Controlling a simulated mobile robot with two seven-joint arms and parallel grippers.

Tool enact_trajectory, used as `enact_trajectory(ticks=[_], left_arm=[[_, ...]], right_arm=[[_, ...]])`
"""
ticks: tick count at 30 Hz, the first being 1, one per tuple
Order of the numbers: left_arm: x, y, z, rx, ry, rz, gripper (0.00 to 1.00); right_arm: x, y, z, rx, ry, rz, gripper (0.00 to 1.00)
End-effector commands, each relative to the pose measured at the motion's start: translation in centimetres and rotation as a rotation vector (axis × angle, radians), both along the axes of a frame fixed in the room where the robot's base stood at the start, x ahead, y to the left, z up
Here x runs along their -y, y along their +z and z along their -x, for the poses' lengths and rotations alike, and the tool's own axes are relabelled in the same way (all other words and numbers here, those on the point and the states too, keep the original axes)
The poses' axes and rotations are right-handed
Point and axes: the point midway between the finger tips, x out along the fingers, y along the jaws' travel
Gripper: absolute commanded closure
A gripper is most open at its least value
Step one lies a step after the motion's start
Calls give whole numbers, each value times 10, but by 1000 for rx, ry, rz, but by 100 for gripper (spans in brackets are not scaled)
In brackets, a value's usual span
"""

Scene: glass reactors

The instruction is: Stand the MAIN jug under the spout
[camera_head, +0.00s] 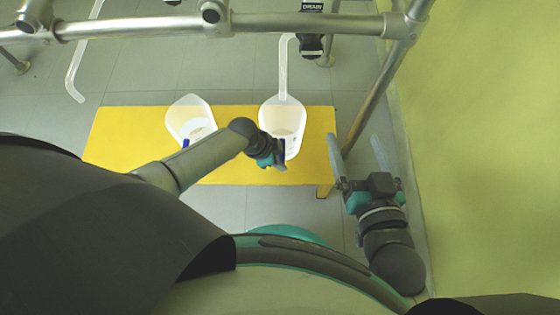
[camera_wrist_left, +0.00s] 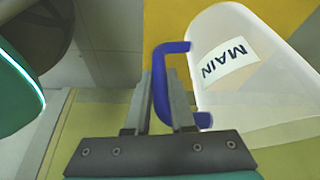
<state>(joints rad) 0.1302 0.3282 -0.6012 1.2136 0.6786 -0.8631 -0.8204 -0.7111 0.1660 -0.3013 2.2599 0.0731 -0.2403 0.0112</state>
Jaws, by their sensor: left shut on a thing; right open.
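The MAIN jug (camera_head: 275,107) is a white translucent jug with a blue handle (camera_wrist_left: 173,75) and a label reading MAIN (camera_wrist_left: 229,61). In the head view it is at the right part of the yellow bench, with the lower end of a pale spout (camera_head: 283,75) over its far rim. My left gripper (camera_head: 279,163) is shut on the blue handle, on the jug's near side; its fingers also show in the left wrist view (camera_wrist_left: 166,75). I cannot tell whether the jug's base touches the bench. My right gripper (camera_head: 357,147) is open and empty, right of the bench.
A second white jug (camera_head: 184,113) with a blue handle stands left of the MAIN jug on the yellow bench (camera_head: 120,145). Another pale spout (camera_head: 76,75) hangs at the far left. Metal frame pipes (camera_head: 130,27) cross the back. A DRAIN tag (camera_head: 312,6) is at the top. A yellow-green wall is right.

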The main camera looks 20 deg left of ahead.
Motion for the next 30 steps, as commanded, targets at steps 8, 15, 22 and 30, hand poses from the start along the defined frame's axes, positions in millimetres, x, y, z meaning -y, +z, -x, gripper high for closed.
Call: enact_trajectory(ticks=[8,15,22,30], left_arm=[[0,-2,-1,3,1,1,100],[0,-5,-1,2,1,0,100],[0,-6,0,0,0,-1,58],[0,-6,0,0,0,-1,48]], right_arm=[[-3,3,1,35,-1,-22,8],[-4,3,2,55,-1,-36,8],[-5,5,2,66,-2,-42,8],[-5,6,2,66,-3,-42,8]])
